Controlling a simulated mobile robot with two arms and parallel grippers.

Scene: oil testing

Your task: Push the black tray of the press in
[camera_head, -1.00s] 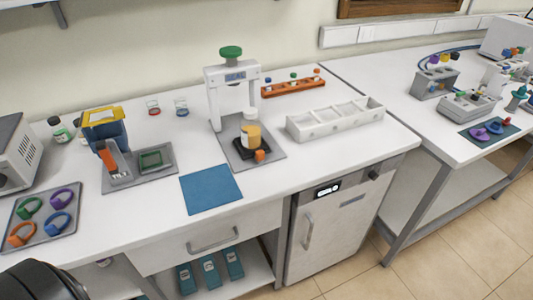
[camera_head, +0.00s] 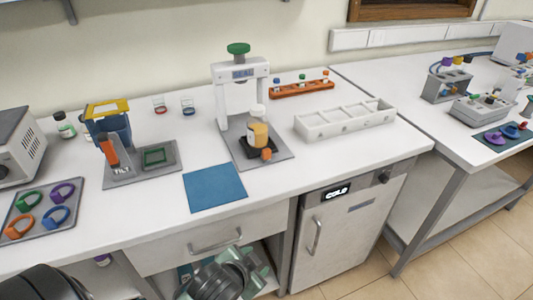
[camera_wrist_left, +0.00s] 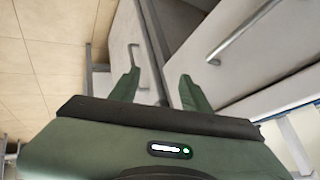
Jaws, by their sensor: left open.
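The white press (camera_head: 240,90) with a green knob on top stands on a grey base plate (camera_head: 275,152) on the bench. Its black tray (camera_head: 250,148) sticks out in front of the press, with an orange block (camera_head: 266,154) at its front. A jar with amber contents and a white lid (camera_head: 258,130) stands on the tray. My left arm shows low in the head view, in front of the drawer and below the bench top. My left gripper (camera_wrist_left: 158,85) is open and empty in the left wrist view, with its green fingers apart. My right gripper is out of view.
A blue mat (camera_head: 215,188) lies left of the press base. A white divided rack (camera_head: 345,120) stands to the right, and an orange vial rack (camera_head: 302,88) behind. A grey filter station (camera_head: 140,165) stands left. The bench's front edge and drawer handle (camera_head: 215,242) are near my arm.

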